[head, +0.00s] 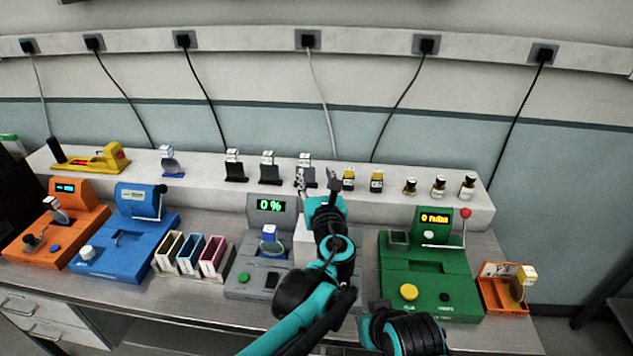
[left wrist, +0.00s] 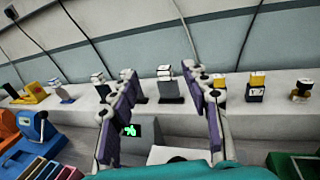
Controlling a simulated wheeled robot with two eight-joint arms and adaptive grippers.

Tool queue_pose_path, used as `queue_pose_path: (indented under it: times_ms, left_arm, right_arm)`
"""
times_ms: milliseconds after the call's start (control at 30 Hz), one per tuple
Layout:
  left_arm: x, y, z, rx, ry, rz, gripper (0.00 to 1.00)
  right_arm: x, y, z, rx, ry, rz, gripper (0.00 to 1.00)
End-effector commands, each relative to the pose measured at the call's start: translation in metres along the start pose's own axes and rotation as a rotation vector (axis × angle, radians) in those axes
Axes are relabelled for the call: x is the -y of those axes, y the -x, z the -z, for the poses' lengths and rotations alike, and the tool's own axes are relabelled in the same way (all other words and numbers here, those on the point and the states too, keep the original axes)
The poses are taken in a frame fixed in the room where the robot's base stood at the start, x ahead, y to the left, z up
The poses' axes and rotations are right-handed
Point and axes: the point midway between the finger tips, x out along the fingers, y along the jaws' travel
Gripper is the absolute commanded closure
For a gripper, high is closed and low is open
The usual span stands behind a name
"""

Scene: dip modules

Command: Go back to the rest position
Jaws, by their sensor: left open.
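My left arm reaches up the middle of the head view, and its gripper (head: 318,182) is over the front edge of the white shelf, to the right of the grey module's 0 % display. In the left wrist view the two fingers of this gripper (left wrist: 163,95) are wide apart and hold nothing. A black stand with a white-topped block (left wrist: 167,88) shows in the gap, behind on the shelf, apart from the fingers. The gripper hides part of the shelf edge in the head view. My right gripper is not in view.
The bench carries orange (head: 75,240), blue (head: 130,245), grey (head: 245,275) and green (head: 430,275) modules. Colored bins (head: 190,262) stand left of the grey module. Black stands and small bottles (head: 438,187) line the raised shelf (head: 210,185). An orange tray (head: 500,300) is at right.

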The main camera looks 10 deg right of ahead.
Motion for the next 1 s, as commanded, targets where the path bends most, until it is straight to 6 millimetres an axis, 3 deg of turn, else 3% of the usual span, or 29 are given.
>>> queue_pose_path:
  times_ms: [167,267,367,500,600,700,833,1000]
  left_arm:
    - [-0.009,0.0,0.001,-0.011,0.033,-0.014,0.53]
    - [-0.044,0.004,0.003,-0.053,0.172,-0.069,0.53]
    - [-0.107,0.018,0.013,-0.121,0.45,-0.185,0.53]
    - [-0.206,0.066,0.043,-0.196,0.996,-0.434,0.53]
    - [-0.259,0.116,0.073,-0.205,1.417,-0.642,0.53]
    - [-0.292,0.17,0.105,-0.172,1.828,-0.861,0.53]
    - [-0.305,0.233,0.142,-0.083,2.296,-1.125,0.53]
    - [-0.298,0.279,0.17,0.031,2.684,-1.363,0.53]
  right_arm:
    - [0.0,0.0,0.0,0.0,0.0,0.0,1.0]
    - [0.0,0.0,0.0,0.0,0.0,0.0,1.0]
    - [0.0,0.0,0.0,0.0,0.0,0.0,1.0]
    - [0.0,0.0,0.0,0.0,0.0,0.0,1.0]
    - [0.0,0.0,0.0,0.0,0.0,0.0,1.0]
    - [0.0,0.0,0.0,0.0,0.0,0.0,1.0]
    - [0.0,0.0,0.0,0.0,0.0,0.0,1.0]
    - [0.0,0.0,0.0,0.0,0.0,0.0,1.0]
